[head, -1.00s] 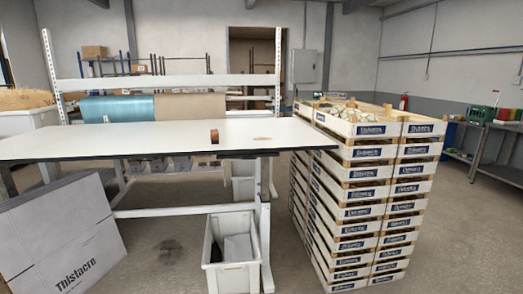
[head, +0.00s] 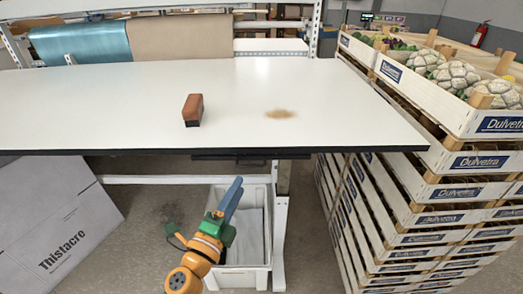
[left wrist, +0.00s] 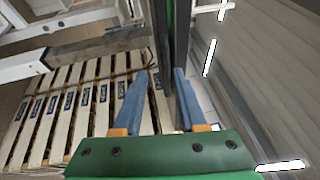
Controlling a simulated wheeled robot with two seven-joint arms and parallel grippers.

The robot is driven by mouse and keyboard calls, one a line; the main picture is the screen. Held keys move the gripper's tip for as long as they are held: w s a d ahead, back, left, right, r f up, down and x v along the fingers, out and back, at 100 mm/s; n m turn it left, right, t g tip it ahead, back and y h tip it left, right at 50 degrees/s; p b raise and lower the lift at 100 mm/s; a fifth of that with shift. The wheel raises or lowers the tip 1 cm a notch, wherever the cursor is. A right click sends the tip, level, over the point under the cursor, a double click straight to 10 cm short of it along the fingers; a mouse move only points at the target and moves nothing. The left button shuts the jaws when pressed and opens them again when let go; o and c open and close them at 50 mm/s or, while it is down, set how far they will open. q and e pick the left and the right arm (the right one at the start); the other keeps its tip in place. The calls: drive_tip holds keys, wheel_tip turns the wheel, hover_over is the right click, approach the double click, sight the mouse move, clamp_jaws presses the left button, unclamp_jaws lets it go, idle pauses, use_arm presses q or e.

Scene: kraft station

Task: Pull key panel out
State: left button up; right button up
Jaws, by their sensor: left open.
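A thin dark panel (head: 231,157) shows under the front edge of the white table (head: 340,110), left of the table leg. I take it for the key panel; it looks pushed in, with a small dark handle-like part below it. My left gripper (head: 231,197) is below and in front of it, blue fingers pointing up, apart from it. In the left wrist view the left gripper (left wrist: 158,88) is open with nothing clearly between its fingers. A dark upright strip (left wrist: 180,45) lies beyond the fingertips; I cannot tell what it is. The right gripper is out of view.
A reddish-brown block (head: 193,109) sits on the table. A white bin (head: 245,250) stands on the floor under it. Stacked crates (head: 400,200) with cauliflowers on top stand close on the right. A grey Thistacre box (head: 55,220) leans at the left.

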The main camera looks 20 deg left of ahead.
sight(249, 167)
use_arm(q)
drive_tip(key=w+d+r+p, duration=0.1)
drive_tip(key=w, duration=0.5)
drive_tip(key=shift+r, duration=0.4)
drive_tip(key=shift+s+r, duration=0.1)
drive_tip(key=shift+s, duration=0.1)
clamp_jaws()
idle(0.8)
